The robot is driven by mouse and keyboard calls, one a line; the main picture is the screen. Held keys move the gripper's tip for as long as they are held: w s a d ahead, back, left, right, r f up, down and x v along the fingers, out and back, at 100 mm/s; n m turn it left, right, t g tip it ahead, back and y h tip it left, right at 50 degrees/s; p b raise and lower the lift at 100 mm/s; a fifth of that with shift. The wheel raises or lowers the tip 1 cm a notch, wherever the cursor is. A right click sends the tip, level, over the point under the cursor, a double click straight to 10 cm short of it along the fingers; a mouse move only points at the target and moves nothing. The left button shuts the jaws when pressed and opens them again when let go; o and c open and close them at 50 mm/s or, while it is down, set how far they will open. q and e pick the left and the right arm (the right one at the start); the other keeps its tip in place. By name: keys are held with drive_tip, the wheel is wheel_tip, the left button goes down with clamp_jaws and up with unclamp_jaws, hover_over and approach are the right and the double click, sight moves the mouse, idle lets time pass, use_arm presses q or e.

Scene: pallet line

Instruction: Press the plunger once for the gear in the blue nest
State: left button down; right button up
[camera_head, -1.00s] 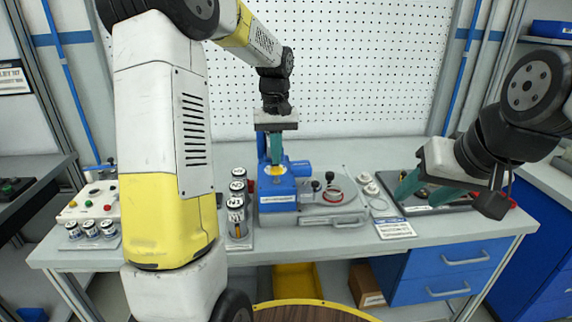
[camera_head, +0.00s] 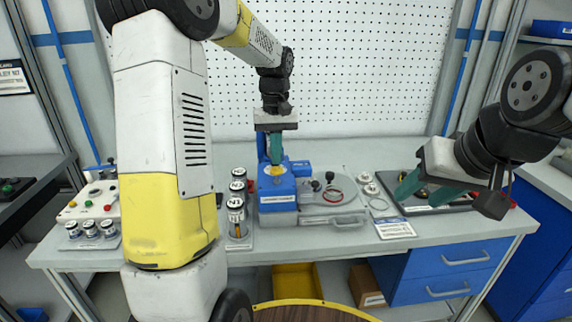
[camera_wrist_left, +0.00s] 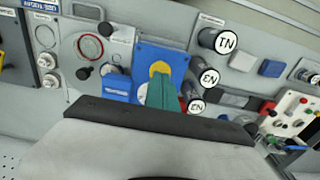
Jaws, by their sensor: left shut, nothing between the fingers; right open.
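A blue fixture (camera_head: 278,190) stands on the bench, with a round yellow cap (camera_head: 273,170) on its upper part that looks like the plunger; the cap also shows in the left wrist view (camera_wrist_left: 159,69). My left gripper (camera_head: 276,161) points down over it, its teal fingers shut and empty. In the left wrist view the fingertips (camera_wrist_left: 161,78) overlap the cap's edge; I cannot tell whether they touch it. I cannot make out a gear in the blue nest. My right gripper (camera_head: 425,190) is open, over the dark tray at the right.
Several white-topped cylinders (camera_head: 236,204) stand close left of the fixture. A grey plate (camera_head: 333,198) with a red ring and black knobs is on its right. The dark tray (camera_head: 448,205) lies further right; a control box (camera_head: 90,201) stands far left.

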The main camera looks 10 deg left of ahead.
sight(277, 168)
use_arm(q)
drive_tip(key=shift+f, duration=0.1)
drive_tip(key=shift+f, duration=1.9)
drive_tip(key=shift+r, duration=3.5)
